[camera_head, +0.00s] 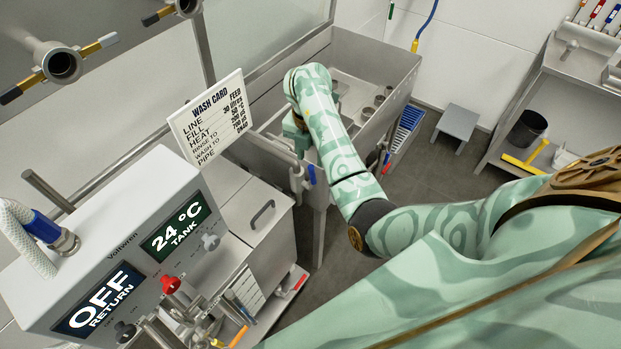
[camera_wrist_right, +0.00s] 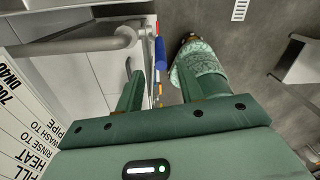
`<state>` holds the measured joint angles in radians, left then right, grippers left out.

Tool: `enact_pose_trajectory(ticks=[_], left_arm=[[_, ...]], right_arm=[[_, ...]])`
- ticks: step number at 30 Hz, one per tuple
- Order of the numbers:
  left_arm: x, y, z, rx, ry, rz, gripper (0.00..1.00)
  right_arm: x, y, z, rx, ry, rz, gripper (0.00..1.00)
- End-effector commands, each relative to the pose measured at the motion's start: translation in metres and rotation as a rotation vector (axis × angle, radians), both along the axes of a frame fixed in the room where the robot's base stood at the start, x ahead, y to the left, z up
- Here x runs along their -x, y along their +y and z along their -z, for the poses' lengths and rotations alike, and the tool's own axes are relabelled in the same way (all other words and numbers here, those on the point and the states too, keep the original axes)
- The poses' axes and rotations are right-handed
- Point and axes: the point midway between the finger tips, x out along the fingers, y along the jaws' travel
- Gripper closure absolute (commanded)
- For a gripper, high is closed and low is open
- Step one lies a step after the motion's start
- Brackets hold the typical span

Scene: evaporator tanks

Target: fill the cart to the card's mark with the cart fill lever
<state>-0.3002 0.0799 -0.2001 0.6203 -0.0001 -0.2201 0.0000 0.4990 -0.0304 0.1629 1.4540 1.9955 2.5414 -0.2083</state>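The white wash card (camera_head: 212,115) stands upright at centre left in the head view; its fill line appears to read 30 litres. The grey cart (camera_head: 105,255) at lower left has displays reading 24 °C TANK and OFF RETURN. Its fill level does not show. A blue-handled lever (camera_head: 311,174) is beside the steel trough; I cannot tell whether it is the cart fill lever. My right gripper (camera_head: 300,168) is beside this handle. In the right wrist view, my gripper (camera_wrist_right: 160,80) is open, with the blue handle (camera_wrist_right: 160,52) ahead between its fingertips. My left gripper is out of view.
The steel trough (camera_head: 378,125) is behind my right arm. A steel pipe (camera_wrist_right: 75,46) runs left of the blue handle in the wrist view. A step stool (camera_head: 459,121) and a bench with a black bucket (camera_head: 526,129) stand at right. Grey floor is open between.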

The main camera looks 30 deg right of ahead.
Motion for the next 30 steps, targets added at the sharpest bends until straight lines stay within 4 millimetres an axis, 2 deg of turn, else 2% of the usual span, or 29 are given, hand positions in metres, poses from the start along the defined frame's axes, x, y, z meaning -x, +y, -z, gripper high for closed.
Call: enact_pose_trajectory(ticks=[1, 3, 9, 15, 23, 24, 27, 28, 30], left_arm=[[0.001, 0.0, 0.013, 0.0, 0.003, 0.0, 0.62], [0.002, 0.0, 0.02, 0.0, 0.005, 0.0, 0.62], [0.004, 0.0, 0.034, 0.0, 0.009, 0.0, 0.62], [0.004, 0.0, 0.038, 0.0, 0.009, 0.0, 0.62], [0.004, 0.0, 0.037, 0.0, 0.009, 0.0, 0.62], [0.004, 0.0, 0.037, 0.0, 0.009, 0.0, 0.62], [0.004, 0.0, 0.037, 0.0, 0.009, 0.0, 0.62], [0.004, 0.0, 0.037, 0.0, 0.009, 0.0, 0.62], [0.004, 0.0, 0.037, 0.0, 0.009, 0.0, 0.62]], right_arm=[[0.001, 0.0, 0.021, 0.0, 0.005, -0.001, 0.62], [0.002, 0.0, 0.037, -0.001, 0.004, 0.0, 0.62], [0.002, -0.001, 0.072, 0.001, 0.003, 0.0, 0.62], [0.003, -0.001, 0.086, 0.001, 0.001, 0.0, 0.62], [0.002, -0.001, 0.086, 0.001, 0.0, 0.0, 0.62], [0.002, -0.001, 0.086, 0.001, 0.0, 0.0, 0.68], [0.002, -0.001, 0.086, 0.001, 0.0, 0.0, 0.96], [0.002, -0.001, 0.086, 0.001, 0.0, 0.0, 1.0], [0.002, -0.001, 0.086, 0.001, 0.0, 0.0, 1.0]])
